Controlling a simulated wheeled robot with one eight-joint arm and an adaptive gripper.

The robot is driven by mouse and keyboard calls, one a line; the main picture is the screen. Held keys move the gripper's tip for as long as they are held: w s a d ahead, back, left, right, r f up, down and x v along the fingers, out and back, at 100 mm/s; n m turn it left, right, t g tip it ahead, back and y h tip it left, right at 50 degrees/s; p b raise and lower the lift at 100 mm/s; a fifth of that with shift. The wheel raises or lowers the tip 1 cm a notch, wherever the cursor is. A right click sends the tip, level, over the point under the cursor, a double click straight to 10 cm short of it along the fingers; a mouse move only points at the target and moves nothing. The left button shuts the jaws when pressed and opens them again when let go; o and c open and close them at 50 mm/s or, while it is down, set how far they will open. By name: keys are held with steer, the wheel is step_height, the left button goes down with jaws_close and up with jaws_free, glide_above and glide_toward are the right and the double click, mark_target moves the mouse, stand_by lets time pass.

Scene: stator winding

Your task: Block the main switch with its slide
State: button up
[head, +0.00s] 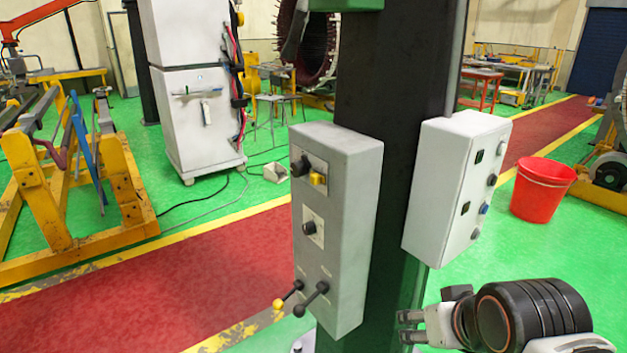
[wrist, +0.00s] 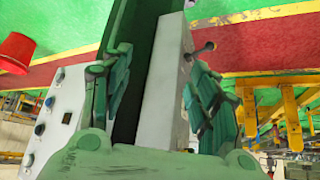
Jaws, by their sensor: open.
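A grey control box (head: 340,230) is mounted on a dark column. Near its top is a black rotary switch (head: 301,166) with a small yellow slide (head: 318,180) beside it at the lower right. The slide's exact position is too small to tell. My gripper (head: 402,327) is at the lower right, in front of the column, right of and below the switch, and apart from it. In the wrist view my gripper (wrist: 160,80) has its fingers spread, with the grey box (wrist: 168,85) seen beyond them. The switch and slide are not visible there.
A second black knob (head: 309,228) sits lower on the box. A yellow-tipped lever (head: 288,296) and a black lever (head: 312,298) stick out below. A white button box (head: 455,185) is on the column's right side. A red bucket (head: 542,188) stands on the floor.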

steer(key=shift+w+a, duration=0.1)
steer(key=c, duration=0.5)
steer(key=shift+w+a+m, duration=0.25)
steer(key=shift+w+m, duration=0.05)
steer(key=shift+m, duration=0.1)
steer(key=c, duration=0.4)
steer(key=w+a+m+y, duration=0.1)
steer(key=w+m, duration=0.1)
steer(key=w+a+m+y, duration=0.1)
steer(key=w+a, duration=0.1)
steer(key=w+a+m+y, duration=0.1)
steer(key=w+m, duration=0.1)
steer(key=shift+a+r+m+t, duration=0.3)
steer(key=shift+a+r+t, duration=0.05)
steer(key=shift+a+t, duration=0.05)
jaws_close()
steer(key=w+a+r+m+t+y, duration=0.1)
steer(key=w+r+m+t+y, duration=0.1)
steer(key=w+m, duration=0.6)
steer(key=w+r+m+t+y+p, duration=0.1)
steer(key=w+m+t+y, duration=0.4)
steer(key=m, duration=0.9)
steer(key=shift+w+a+r+m, duration=0.4)
steer(key=shift+w+r, duration=0.45)
steer(key=shift+w, duration=0.95)
